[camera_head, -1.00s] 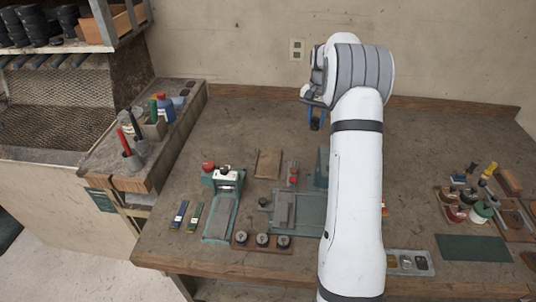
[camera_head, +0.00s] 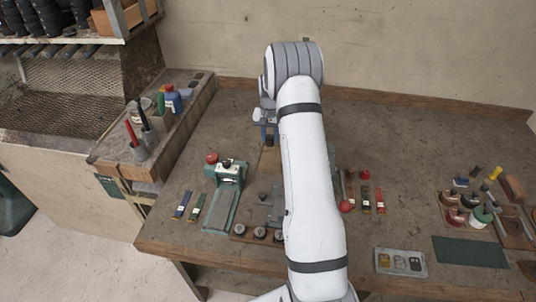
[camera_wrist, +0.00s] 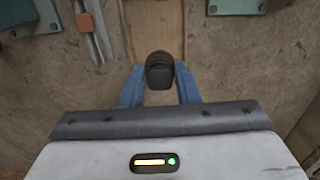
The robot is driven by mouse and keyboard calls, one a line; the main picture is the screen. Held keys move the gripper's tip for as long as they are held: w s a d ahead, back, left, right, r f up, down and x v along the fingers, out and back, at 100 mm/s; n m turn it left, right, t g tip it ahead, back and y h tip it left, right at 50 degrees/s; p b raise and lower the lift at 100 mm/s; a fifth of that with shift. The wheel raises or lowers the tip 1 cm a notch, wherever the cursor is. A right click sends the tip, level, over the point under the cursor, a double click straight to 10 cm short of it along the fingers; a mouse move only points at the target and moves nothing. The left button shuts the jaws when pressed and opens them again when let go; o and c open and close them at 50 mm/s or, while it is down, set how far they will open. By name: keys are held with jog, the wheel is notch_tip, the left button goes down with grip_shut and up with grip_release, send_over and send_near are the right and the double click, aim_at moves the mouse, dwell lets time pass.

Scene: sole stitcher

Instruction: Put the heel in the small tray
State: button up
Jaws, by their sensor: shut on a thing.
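The heel (camera_wrist: 160,72) is a small dark block between the two blue fingers in the wrist view. My gripper (camera_wrist: 160,88) is shut on it. In the head view my gripper (camera_head: 270,133) is over the back middle of the bench, left of my white arm. A flat tan board or shallow tray (camera_wrist: 155,25) lies below the heel in the wrist view; I cannot tell whether it is the small tray. A grey metal tray (camera_head: 381,270) with several small pieces stands at the bench's front edge, right of my arm.
A green-based press (camera_head: 226,175) stands left of my arm, with flat tools (camera_head: 181,206) beside it. A raised side bench (camera_head: 115,158) holds bottles and pens. Jars (camera_head: 455,215) and a green mat (camera_head: 470,251) lie at right. The back right of the bench is clear.

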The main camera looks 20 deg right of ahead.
jog(key=f+b, duration=0.2)
jog(key=f, duration=0.5)
jog(key=shift+d+f, duration=0.15)
jog(key=shift+d, duration=0.05)
jog(key=shift+s, duration=0.1)
jog(key=shift+f, duration=0.15)
jog(key=o, duration=1)
jog(key=shift+c, duration=0.2)
